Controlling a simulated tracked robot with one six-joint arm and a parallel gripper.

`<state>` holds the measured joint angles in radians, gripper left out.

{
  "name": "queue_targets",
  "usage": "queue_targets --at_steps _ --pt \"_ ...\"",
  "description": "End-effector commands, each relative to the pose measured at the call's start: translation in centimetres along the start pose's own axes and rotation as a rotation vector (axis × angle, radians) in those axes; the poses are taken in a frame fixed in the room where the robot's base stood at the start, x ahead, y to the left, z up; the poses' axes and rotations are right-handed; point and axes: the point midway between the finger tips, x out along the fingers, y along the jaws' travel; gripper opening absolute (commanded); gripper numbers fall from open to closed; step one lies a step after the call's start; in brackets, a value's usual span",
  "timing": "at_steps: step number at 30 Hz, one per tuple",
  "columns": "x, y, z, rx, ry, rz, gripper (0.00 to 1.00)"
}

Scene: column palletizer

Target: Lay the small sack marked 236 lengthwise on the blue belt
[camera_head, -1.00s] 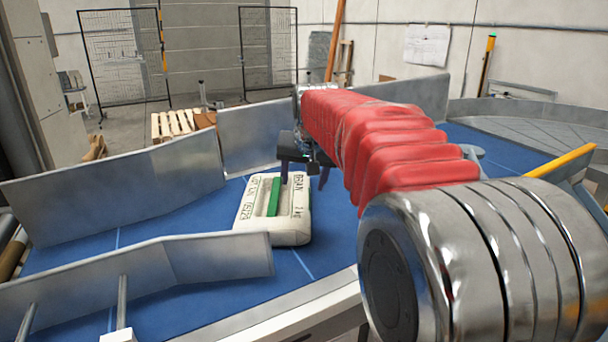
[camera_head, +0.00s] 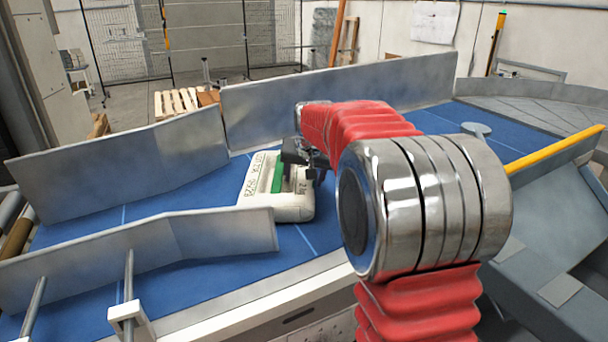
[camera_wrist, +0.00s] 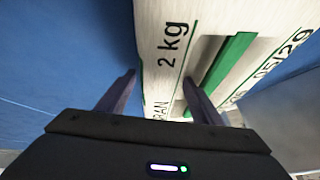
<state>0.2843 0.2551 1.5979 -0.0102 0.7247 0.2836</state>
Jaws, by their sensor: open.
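The small white sack (camera_head: 290,209) lies on the blue belt (camera_head: 210,240) in the head view. It has a green strip (camera_head: 278,173) along its top and black print; its lot number is too small to read surely. In the wrist view the sack (camera_wrist: 180,15) shows "2 kg" and part of "BRAN". My gripper (camera_wrist: 160,80) is open, its left finger beside the sack's edge over the belt, its right finger over the sack near the green strip. Whether either finger touches it I cannot tell. In the head view my gripper (camera_head: 298,165) is partly hidden behind my arm.
Grey metal guide walls stand at the belt's back (camera_head: 340,95), left (camera_head: 110,170) and front (camera_head: 140,250). A yellow bar (camera_head: 553,151) runs along a grey chute at the right. Bare belt lies left of the sack. A wooden pallet (camera_head: 180,102) is on the floor behind.

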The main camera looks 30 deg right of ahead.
Motion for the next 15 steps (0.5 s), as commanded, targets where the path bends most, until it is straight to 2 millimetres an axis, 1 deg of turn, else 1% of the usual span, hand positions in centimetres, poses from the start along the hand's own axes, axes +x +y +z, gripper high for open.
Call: queue_targets --at_steps 5,6,15 --pt "-0.02 0.02 -0.02 0.000 0.000 0.000 0.60" --pt "-0.03 0.02 -0.02 0.000 0.000 0.000 0.59" --pt "-0.04 0.04 -0.02 0.000 0.000 0.000 0.38"
